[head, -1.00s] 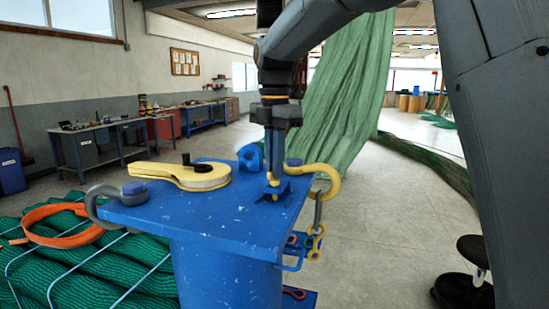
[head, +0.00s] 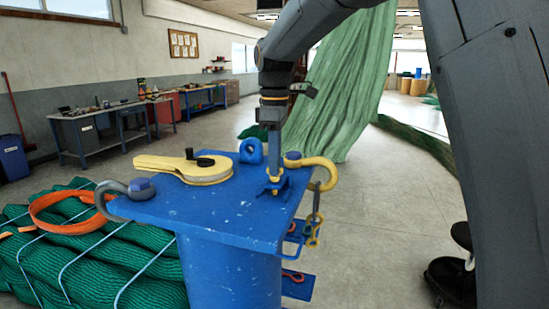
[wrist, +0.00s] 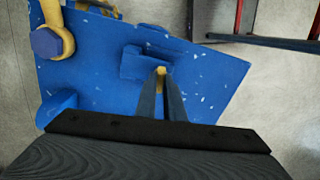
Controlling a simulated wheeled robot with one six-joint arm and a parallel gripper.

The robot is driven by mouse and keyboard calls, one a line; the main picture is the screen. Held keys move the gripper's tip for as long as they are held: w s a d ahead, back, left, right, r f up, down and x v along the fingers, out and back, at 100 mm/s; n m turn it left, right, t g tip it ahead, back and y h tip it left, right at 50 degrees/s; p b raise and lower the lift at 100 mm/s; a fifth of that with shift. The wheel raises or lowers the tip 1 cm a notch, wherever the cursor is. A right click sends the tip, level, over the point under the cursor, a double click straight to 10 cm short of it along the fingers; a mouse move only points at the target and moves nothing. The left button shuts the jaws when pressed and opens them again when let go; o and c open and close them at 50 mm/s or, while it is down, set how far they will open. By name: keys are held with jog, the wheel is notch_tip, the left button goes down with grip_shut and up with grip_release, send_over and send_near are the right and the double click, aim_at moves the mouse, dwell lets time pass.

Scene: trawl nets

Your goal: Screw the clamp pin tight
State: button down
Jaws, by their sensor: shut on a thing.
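The blue clamp (head: 270,187) sits near the right side of the blue plate-topped stand (head: 200,212). The clamp pin shows as a small yellow piece (head: 275,178) right under my gripper (head: 274,172). My gripper points straight down over the clamp, its fingers shut on the pin. In the wrist view the two narrow fingers (wrist: 161,84) meet at the yellow pin end (wrist: 161,70), in front of the blue clamp block (wrist: 146,62). Most of the pin is hidden by the fingers and clamp, so its depth in the thread cannot be told.
A yellow shackle (head: 331,176) stands close right of the clamp, with a short chain below. A blue lug (head: 251,151) is behind. A yellow block with a black knob (head: 185,168) and a grey shackle (head: 106,205) are left. Green netting (head: 75,250) lies beside the stand.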

jog(key=m, duration=0.2)
jog(key=m+p, duration=0.1)
jog(key=m, duration=0.2)
jog(key=shift+r+m+p, duration=0.25)
jog(key=shift+m+p, duration=0.05)
jog(key=shift+p, duration=0.1)
jog(key=m+p, duration=0.1)
jog(key=m, duration=0.3)
jog(key=shift+w, duration=0.1)
jog(key=m+p, duration=0.1)
jog(key=m, duration=0.4)
jog(key=m+p, duration=0.1)
jog(key=m, duration=0.3)
jog(key=shift+m, duration=0.3)
jog(key=m, duration=1)
jog(key=shift+m, duration=0.4)
jog(key=m, duration=0.3)
jog(key=shift+a+m, duration=0.1)
jog(key=shift+m, duration=2)
